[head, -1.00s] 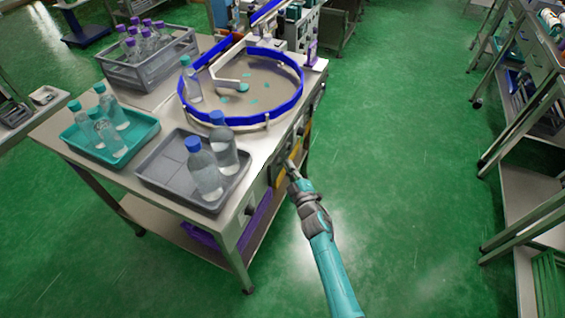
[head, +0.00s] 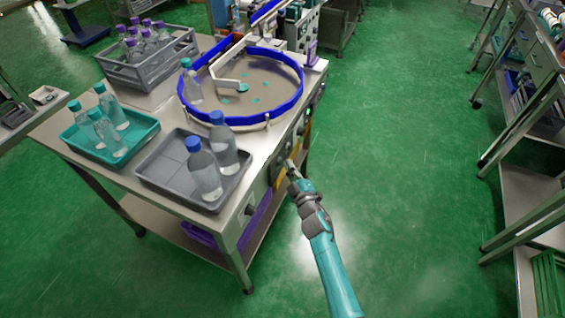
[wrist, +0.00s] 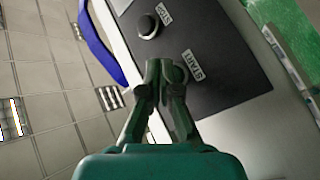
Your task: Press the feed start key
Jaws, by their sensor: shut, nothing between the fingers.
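My gripper (wrist: 165,70) is shut and empty, its fingertips in front of a dark control panel (wrist: 225,85) in the wrist view. A label reading START (wrist: 193,65) lies just right of the fingertips. The key beside that label is mostly hidden behind the fingers, and I cannot tell whether they touch it. A round dark knob (wrist: 148,26) with its own label sits above on the same panel. In the head view my gripper (head: 291,166) is at the right side of the metal table (head: 262,160), by the panel, whose keys are too small to read.
On the table stand a round feeder with a blue rim (head: 300,92), a grey tray (head: 160,180) with blue-capped bottles, a teal tray (head: 85,150) and a grey crate (head: 150,72) of bottles. Green floor (head: 410,150) is free to the right, up to a shelf rack (head: 515,190).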

